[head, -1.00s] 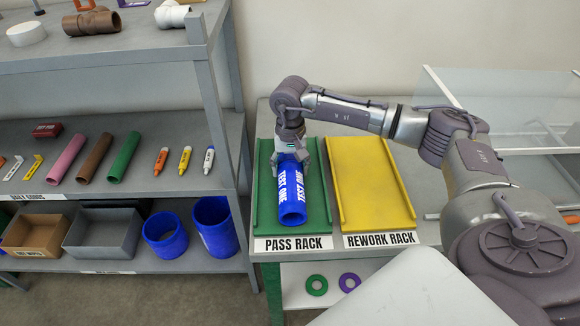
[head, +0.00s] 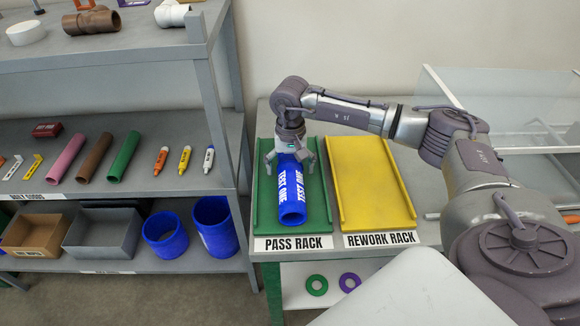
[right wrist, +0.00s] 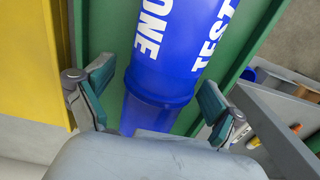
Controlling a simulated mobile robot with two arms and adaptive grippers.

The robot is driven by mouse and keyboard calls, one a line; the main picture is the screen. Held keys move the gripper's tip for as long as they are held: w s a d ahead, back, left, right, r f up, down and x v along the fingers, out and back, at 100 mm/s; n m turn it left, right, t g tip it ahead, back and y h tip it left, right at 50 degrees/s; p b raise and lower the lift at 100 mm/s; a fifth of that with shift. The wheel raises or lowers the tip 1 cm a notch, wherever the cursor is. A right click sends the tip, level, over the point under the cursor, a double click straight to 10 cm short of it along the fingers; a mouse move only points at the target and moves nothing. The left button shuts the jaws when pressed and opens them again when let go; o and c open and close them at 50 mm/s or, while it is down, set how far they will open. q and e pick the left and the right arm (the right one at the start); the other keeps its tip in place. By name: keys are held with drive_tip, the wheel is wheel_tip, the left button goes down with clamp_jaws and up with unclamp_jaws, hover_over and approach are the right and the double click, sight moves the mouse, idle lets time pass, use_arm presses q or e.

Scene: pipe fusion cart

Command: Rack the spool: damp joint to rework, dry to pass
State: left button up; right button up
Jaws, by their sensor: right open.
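The blue spool (head: 291,196), lettered TEST ONE in white, lies lengthwise on the green pass rack (head: 319,216). My right gripper (head: 291,168) is over the spool's far end with its fingers spread, one on each side. In the right wrist view the spool (right wrist: 172,60) lies between the open fingers (right wrist: 150,100), and gaps show between it and the fingertips. The yellow rework rack (head: 372,185) stands empty to the right. Whether the spool's joint is damp or dry cannot be told here. My left gripper is not in view.
Both racks sit on a grey table, with labels PASS RACK (head: 293,243) and REWORK RACK (head: 381,238) at the front. A grey shelf unit (head: 100,195) with pipes, markers, bins and blue cylinders stands close on the left. A clear panel (head: 490,95) stands at the right.

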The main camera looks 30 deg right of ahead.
wheel_tip(320, 180, up, 12)
drive_tip(key=shift+r, duration=0.1)
idle(0.4)
